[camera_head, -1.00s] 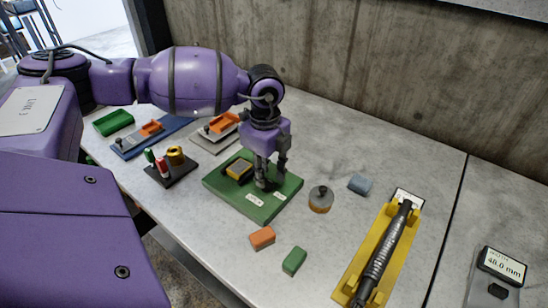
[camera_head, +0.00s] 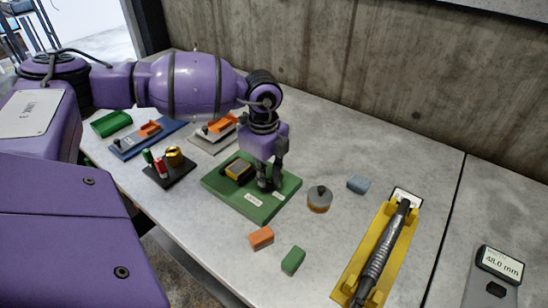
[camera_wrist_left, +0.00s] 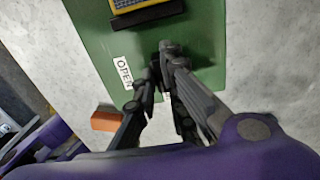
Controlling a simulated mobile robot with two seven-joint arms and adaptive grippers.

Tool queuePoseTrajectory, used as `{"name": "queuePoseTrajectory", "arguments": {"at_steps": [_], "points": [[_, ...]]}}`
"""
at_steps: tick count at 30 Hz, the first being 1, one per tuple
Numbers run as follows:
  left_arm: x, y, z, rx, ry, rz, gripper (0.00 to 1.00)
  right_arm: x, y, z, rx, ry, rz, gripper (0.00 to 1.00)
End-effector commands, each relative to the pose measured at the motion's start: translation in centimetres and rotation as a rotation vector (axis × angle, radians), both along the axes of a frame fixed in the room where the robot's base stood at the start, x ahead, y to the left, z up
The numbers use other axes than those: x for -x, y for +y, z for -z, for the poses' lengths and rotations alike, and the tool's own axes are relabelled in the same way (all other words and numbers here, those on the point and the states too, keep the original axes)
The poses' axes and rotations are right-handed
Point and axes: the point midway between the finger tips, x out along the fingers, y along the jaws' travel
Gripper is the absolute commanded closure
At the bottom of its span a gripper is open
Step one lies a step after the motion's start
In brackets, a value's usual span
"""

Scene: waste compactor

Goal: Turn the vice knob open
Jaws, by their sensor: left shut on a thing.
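The green vice board (camera_head: 222,187) lies on the table below my left arm, with a black and yellow block (camera_head: 239,169) at its back left. My left gripper (camera_head: 269,183) points down at the board's right part, its fingers closed around the small dark vice knob, which they largely hide. The wrist view shows the fingertips (camera_wrist_left: 163,72) close together over the green board (camera_wrist_left: 95,35), beside a white label reading OPEN (camera_wrist_left: 123,72). A second label on the board is partly hidden. My right gripper is out of view.
A yellow tray (camera_head: 348,270) holds a dark tool. A black stand (camera_head: 172,176) is at left.

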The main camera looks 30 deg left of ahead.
Motion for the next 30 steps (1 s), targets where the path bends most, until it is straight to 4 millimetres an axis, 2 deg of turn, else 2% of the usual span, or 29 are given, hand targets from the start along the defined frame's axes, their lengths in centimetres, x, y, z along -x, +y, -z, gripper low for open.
{"name": "queuePoseTrajectory", "arguments": {"at_steps": [8,18,30], "points": [[0.0,0.0,0.0,0.0,0.001,0.137,1.0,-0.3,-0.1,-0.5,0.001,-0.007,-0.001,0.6],[0.0,0.0,0.0,0.0,0.0,0.447,1.0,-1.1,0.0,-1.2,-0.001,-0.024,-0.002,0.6],[0.0,0.0,0.1,0.0,0.0,0.827,1.0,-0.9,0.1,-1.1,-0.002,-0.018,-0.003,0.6]]}}
